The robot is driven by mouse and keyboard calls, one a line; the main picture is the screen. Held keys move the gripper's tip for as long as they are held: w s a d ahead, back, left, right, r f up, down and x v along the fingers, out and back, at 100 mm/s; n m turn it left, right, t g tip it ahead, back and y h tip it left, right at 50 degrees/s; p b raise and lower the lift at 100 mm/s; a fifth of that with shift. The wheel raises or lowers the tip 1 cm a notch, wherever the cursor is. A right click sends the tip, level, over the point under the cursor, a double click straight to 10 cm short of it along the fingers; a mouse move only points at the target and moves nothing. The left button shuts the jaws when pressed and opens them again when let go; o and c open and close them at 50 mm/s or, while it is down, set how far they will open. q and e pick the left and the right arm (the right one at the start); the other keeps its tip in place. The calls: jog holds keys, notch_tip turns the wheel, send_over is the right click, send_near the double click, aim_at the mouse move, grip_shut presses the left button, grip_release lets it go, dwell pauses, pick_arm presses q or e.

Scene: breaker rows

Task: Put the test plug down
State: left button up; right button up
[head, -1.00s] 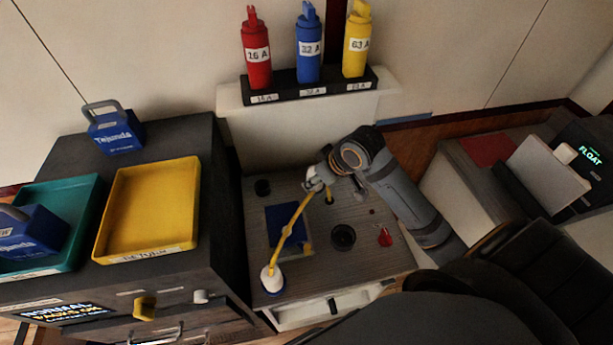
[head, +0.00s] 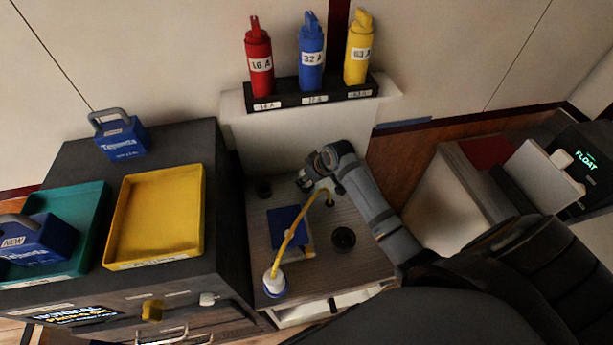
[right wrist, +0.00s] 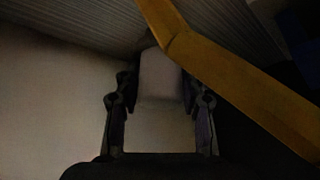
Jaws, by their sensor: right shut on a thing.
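My right gripper (head: 308,180) is over the back of the small grey bench, its arm coming in from the right. In the right wrist view the gripper (right wrist: 160,100) is shut on a pale, block-shaped test plug (right wrist: 160,78). A thick yellow cord (right wrist: 225,80) crosses just beyond the plug. In the head view the plug is small and mostly hidden by the gripper. The yellow cord (head: 294,231) runs from near the gripper to a white and blue round fitting (head: 274,283) at the bench's front left. My left gripper is not in view.
A rack (head: 312,96) with red, blue and yellow handles stands behind. The yellow tray (head: 155,215) and teal tray (head: 90,240) are on the left cabinet.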

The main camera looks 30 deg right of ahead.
jog(key=shift+w+f, duration=0.1)
jog(key=shift+f, duration=0.3)
jog(key=shift+f, duration=0.1)
jog(key=o, duration=1.3)
jog(key=shift+c, duration=0.2)
jog(key=b+v, duration=0.1)
jog(key=v, duration=1.1)
